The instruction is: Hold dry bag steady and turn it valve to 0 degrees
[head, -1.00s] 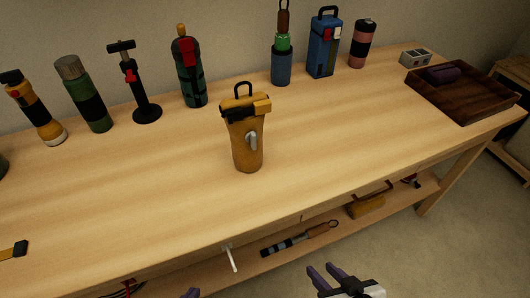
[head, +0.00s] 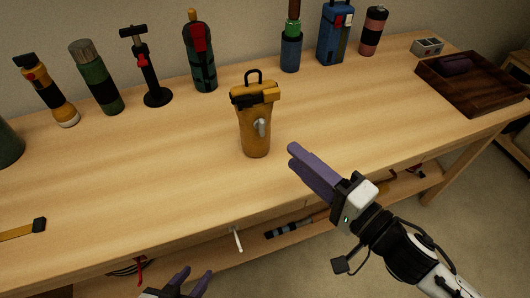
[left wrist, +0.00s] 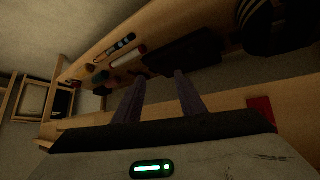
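The dry bag (head: 254,133) is yellow-brown, with a black buckle and handle loop on top, and stands upright on the workbench. Its grey valve lever (head: 261,127) faces me, looking near upright with a slight tilt. My right gripper (head: 292,156) is above the bench's front area, to the right of and nearer than the bag, not touching it. Its two purple fingers overlap in view, so their gap is unclear. My left gripper (head: 195,279) is low at the bottom edge, in front of the bench. The left wrist view shows its fingers (left wrist: 158,85) apart with nothing between them.
Behind the bag stand a yellow flashlight (head: 49,92), a green flask (head: 96,78), a black pump (head: 145,68) and a green bottle (head: 200,55). A wooden tray (head: 470,92) is at right. A lower shelf holds tools. The bench around the bag is clear.

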